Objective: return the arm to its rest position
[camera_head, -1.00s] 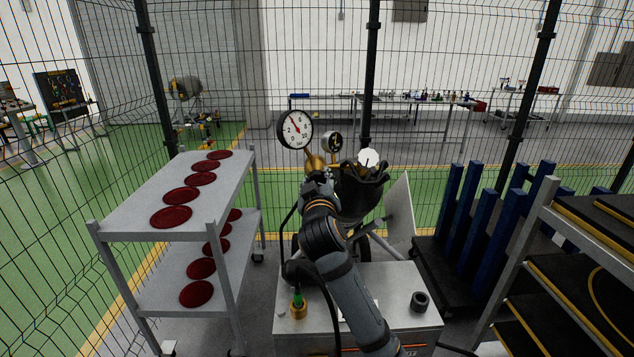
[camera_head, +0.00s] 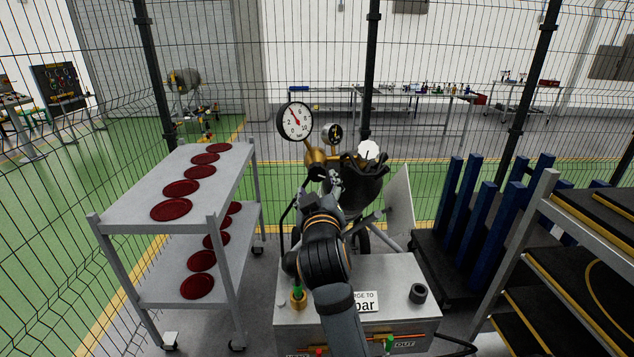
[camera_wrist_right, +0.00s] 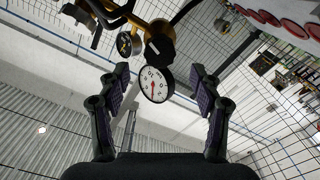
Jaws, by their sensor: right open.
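My right arm rises from the bottom middle of the head view, over the grey cart. Its gripper (camera_head: 335,183) is small there, in front of the gauge fittings, and partly hard to make out. In the right wrist view the gripper (camera_wrist_right: 160,76) is open, its two dark fingers apart with nothing held between them. A white round gauge (camera_wrist_right: 154,84) shows between the fingers, beyond them. The same gauge (camera_head: 295,121) stands upper left of the gripper in the head view, on brass fittings (camera_head: 317,160). My left gripper is not in view.
The grey cart (camera_head: 395,290) carries a brass fitting with a green top (camera_head: 298,294) and a dark ring (camera_head: 418,293). A shelf trolley (camera_head: 215,185) with red discs stands left. Blue posts (camera_head: 480,225) and a dark-shelved rack (camera_head: 535,240) stand right. A mesh fence closes the back.

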